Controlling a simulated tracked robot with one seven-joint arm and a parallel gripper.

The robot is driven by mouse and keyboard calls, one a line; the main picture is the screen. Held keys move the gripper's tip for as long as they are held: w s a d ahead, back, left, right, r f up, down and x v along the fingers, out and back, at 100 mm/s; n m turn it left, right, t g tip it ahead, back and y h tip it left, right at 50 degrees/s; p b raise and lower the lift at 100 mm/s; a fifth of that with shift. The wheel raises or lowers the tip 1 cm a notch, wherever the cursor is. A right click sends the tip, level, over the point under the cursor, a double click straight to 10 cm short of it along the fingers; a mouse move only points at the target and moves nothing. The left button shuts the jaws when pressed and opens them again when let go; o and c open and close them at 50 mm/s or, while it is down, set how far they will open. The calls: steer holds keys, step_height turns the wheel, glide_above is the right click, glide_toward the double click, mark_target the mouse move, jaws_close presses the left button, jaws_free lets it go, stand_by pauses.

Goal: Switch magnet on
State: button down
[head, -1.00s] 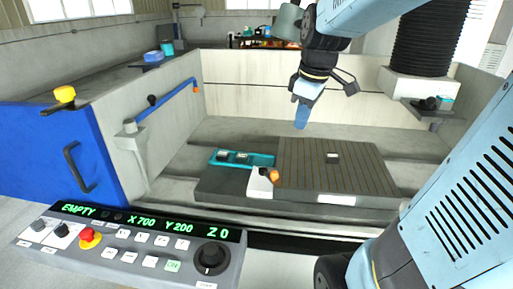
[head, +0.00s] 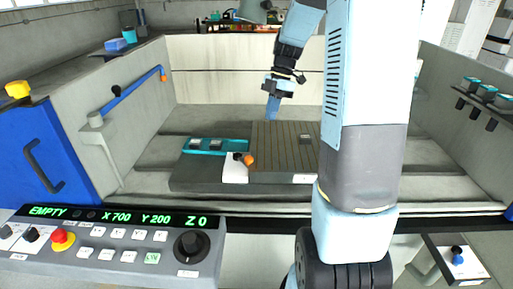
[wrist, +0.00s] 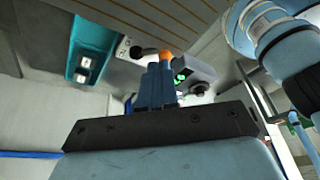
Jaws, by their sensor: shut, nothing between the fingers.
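The magnet chuck (head: 285,140) is a brown striped plate on a dark grey base. At its left front corner is a white switch plate (head: 234,174) with a dark pivot and a short lever (head: 249,160) with an orange tip, pointing right in the head view. In the wrist view the orange tip (wrist: 166,56) shows just beyond my fingertips, and the white plate (wrist: 122,50) is partly visible. My gripper (head: 271,115) is shut and empty, with blue fingers pointing down above the chuck. It appears apart from the lever.
The control panel (head: 110,240) reads EMPTY, X 700, Y 200, Z 0. A blue rail arm (head: 140,88) runs along the left tank wall. Low tank walls surround the chuck.

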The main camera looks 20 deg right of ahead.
steer(key=shift+w+d+f+n, duration=0.5)
steer(key=shift+w+f+n, duration=0.1)
steer(key=shift+f, duration=0.2)
steer(key=shift+y, duration=0.3)
glide_toward(243, 157)
steer(key=d+f, duration=0.1)
steer(key=s+d+f, duration=0.1)
steer(key=f, duration=0.1)
steer(key=s+d+f, duration=0.1)
steer(key=d, duration=0.1)
steer(key=shift+s+f, duration=0.15)
steer(key=shift+s, duration=0.05)
steer(key=shift+s+a, duration=0.25)
steer(key=shift+a, duration=0.25)
steer(key=shift+s+a, duration=0.25)
steer(key=shift+a, duration=0.25)
steer(key=shift+s+a, duration=0.35)
steer(key=shift+a, duration=0.35)
